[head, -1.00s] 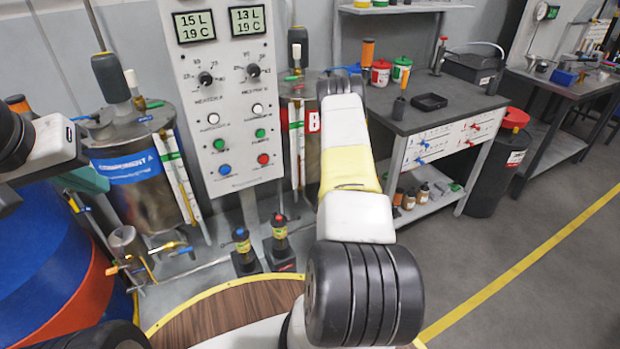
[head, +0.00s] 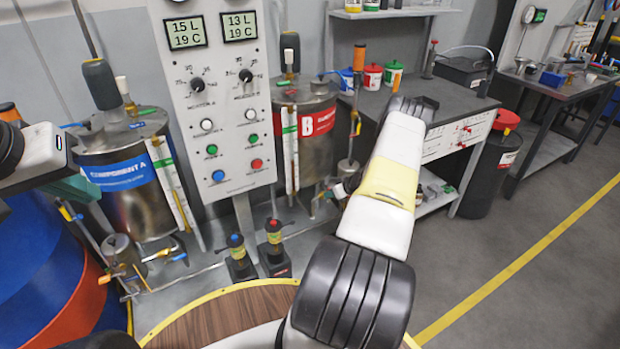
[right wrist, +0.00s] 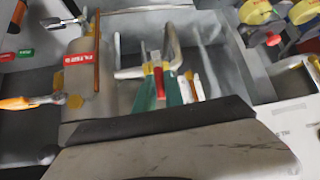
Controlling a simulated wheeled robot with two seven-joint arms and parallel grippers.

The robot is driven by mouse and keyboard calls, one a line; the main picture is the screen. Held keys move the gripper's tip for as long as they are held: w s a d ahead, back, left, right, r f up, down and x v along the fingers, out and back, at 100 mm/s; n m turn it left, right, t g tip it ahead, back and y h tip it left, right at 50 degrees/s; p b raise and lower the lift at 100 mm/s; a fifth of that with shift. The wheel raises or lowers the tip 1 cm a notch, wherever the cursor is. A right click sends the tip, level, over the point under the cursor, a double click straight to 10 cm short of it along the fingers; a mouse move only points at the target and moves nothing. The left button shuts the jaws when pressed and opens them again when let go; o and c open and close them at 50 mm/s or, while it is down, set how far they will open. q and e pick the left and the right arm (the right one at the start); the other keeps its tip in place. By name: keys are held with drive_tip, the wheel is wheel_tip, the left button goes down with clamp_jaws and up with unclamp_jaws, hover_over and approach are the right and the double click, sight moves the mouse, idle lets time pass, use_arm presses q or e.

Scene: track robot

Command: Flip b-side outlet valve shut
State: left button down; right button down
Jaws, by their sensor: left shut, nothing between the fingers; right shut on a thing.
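The B tank (head: 312,140), steel with a red label, stands right of the control panel. The right wrist view shows a cylinder (right wrist: 80,75) with a red filter B label and a bent metal pipe (right wrist: 172,50). My right gripper (right wrist: 172,92) has its teal fingers closed around a small red handle (right wrist: 160,82) with yellow beside it; I take this as the outlet valve lever, though blur leaves its angle unclear. In the head view my right arm hides that gripper. My left gripper (head: 88,187) is shut and empty at the left edge, partly hidden.
An orange-handled valve (right wrist: 30,103) sits left of the filter cylinder. The A tank (head: 125,180) has a blue label. The control panel (head: 215,100) stands between the tanks. Two small pedestals (head: 238,262) are on the floor. A workbench (head: 455,100) stands right; open floor lies beyond.

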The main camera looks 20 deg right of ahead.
drive_tip(key=shift+w+d, duration=0.1)
idle(0.3)
drive_tip(key=c, duration=1.4)
unclamp_jaws()
drive_tip(key=shift+c, duration=0.2)
drive_tip(key=v, duration=0.8)
